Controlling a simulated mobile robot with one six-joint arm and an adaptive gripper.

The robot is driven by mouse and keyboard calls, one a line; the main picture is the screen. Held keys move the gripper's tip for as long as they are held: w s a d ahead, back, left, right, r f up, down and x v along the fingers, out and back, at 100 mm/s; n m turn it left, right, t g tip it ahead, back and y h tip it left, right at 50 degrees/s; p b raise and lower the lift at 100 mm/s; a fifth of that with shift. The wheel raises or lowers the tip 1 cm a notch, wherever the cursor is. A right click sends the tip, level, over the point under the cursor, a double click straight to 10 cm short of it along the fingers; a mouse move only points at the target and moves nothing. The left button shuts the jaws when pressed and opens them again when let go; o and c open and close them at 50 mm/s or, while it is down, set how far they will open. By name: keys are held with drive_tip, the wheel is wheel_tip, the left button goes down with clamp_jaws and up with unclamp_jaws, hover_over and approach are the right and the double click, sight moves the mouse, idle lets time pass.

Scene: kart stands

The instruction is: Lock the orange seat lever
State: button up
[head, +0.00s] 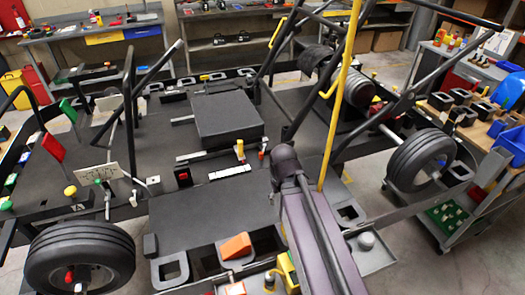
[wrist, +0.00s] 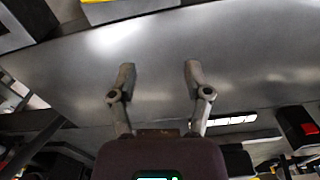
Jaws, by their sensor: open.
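The black seat (head: 226,118) lies on the kart's dark floor in the head view. Beside its near edge stands a small upright lever with an orange-yellow knob (head: 240,148); a small red-topped piece (head: 262,150) is just right of it. I cannot tell surely which is the orange seat lever. My arm reaches in from the lower right of the head view; its gripper cannot be made out there. In the wrist view my gripper (wrist: 158,80) is open, its two fingers apart with nothing between them, in front of a plain grey surface (wrist: 240,65). No orange lever shows there.
A yellow post (head: 340,100) and black frame tubes rise right of the seat. Wheels stand at left (head: 80,258) and right (head: 422,160). A red block (wrist: 300,128) shows at right in the wrist view.

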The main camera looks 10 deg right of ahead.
drive_tip(key=shift+w+r, duration=0.1)
drive_tip(key=shift+w, duration=0.2)
drive_tip(key=c, duration=0.7)
drive_tip(key=w+a+r+n+y+p, duration=0.1)
drive_tip(key=w+r+n+p, duration=0.1)
drive_tip(key=w, duration=0.7)
drive_tip(key=w+a+r+n+t+y+p, duration=0.1)
drive_tip(key=w+r+n+p, duration=0.1)
drive_tip(key=w+n, duration=0.3)
drive_tip(key=w+a+r+n+t+y+p, duration=0.1)
drive_tip(key=w+r+n, duration=0.1)
drive_tip(key=w, duration=1.1)
drive_tip(key=shift+w+a+r+n+p, duration=0.15)
drive_tip(key=shift+w+r+n+p, duration=0.2)
drive_tip(key=shift+n, duration=0.55)
